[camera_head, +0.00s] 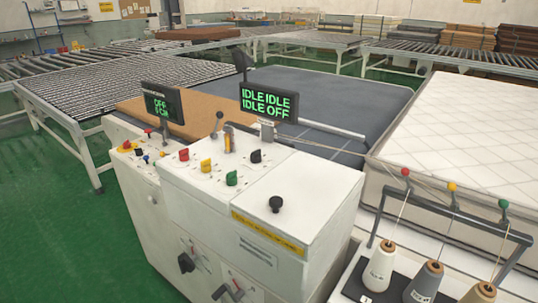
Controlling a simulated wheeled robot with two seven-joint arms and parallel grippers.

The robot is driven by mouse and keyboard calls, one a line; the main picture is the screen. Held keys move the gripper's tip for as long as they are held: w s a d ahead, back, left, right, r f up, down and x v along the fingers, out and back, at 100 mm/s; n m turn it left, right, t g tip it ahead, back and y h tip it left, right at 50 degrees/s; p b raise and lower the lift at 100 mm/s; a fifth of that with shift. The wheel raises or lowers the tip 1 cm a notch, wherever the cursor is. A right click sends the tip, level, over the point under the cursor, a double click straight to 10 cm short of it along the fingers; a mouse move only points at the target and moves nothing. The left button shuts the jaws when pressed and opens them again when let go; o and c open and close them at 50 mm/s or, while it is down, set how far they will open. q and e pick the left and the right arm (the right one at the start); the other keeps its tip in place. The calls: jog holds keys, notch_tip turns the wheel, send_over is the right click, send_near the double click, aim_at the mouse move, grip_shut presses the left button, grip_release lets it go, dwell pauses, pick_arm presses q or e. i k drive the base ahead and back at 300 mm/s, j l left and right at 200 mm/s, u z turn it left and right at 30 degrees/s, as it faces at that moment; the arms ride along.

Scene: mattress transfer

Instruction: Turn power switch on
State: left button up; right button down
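A white control console (285,190) stands in the middle of the view. The front face has a black rotary handle (186,262) and another black control (228,291) at the bottom edge. Which control is the power switch cannot be read. A display (268,103) reads "IDLE IDLE IDLE OFF" in green. Neither gripper is in view.
A smaller display (163,104) showing "OFF" stands on the left. Thread cones (380,268) on a rack stand at the lower right. A white quilted mattress (480,130) lies at the right. Roller conveyors (120,90) run behind. Green floor (50,220) is clear at the left.

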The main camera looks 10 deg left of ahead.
aim_at(126, 145)
jog(key=u, duration=1.4)
jog(key=k, duration=0.75)
jog(key=k+z, duration=0.15)
jog(key=z, duration=0.2)
jog(key=k+z, duration=0.2)
jog(key=z, duration=0.2)
jog(key=k+l+z, duration=0.1)
jog(key=z, duration=0.25)
jog(key=i+j+z, duration=0.1)
jog(key=j, duration=0.25)
jog(key=i+j+z, duration=0.1)
jog(key=i+j, duration=0.15)
jog(key=j, duration=0.15)
jog(key=i+j+z, duration=0.1)
jog(key=j, duration=0.25)
jog(key=i+j+z, duration=0.1)
jog(key=i+j, duration=0.15)
jog(key=j, duration=0.15)
jog(key=i+j, duration=0.15)
jog(key=j, duration=0.2)
jog(key=i+j, duration=0.1)
jog(key=j, duration=0.3)
jog(key=i+j, duration=0.15)
jog(key=j, duration=0.2)
jog(key=i+j, duration=0.15)
jog(key=j, duration=0.25)
jog(key=i+j, duration=0.1)
jog(key=j, duration=0.25)
jog(key=i+j, duration=0.15)
jog(key=j, duration=0.25)
